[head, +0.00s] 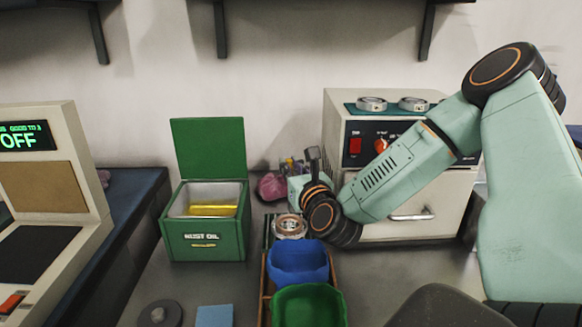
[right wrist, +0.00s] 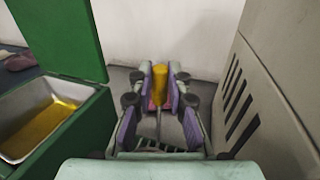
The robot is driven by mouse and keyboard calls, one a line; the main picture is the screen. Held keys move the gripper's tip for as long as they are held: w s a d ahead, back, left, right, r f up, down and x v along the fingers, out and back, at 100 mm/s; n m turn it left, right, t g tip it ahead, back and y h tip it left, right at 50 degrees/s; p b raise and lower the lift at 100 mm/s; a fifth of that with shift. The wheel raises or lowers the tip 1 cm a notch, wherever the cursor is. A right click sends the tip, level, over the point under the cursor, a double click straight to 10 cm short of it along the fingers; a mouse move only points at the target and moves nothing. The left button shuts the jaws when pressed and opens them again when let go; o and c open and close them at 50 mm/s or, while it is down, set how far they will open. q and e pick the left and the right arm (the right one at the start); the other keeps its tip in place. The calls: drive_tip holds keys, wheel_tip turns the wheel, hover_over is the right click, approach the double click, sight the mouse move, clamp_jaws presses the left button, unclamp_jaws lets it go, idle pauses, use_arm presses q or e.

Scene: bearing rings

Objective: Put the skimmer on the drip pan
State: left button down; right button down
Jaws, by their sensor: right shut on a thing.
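My right gripper (head: 291,166) reaches toward the back wall, between the green rust oil box (head: 204,240) and the cream oven-like unit (head: 405,213). In the right wrist view its purple-padded fingers are shut on a yellow handle with a thin metal rod, which I take for the skimmer (right wrist: 159,82). The skimmer's head cannot be made out. The open box holds a metal basin of yellow oil (right wrist: 48,128). No drip pan can be clearly identified; the area below the gripper is partly hidden. My left gripper is out of view.
A bearing ring (head: 290,226) sits behind a blue bin (head: 297,262) and a green bin (head: 308,305). A pink cloth (head: 271,186) lies near the wall. Two rings (head: 372,103) rest on the unit. The box's raised lid (head: 208,148) stands left of the gripper.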

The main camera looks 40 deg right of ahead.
drive_tip(key=shift+a, duration=0.1)
drive_tip(key=c, duration=1.2)
unclamp_jaws()
wheel_tip(320, 180, up, 11)
drive_tip(key=p, duration=0.9)
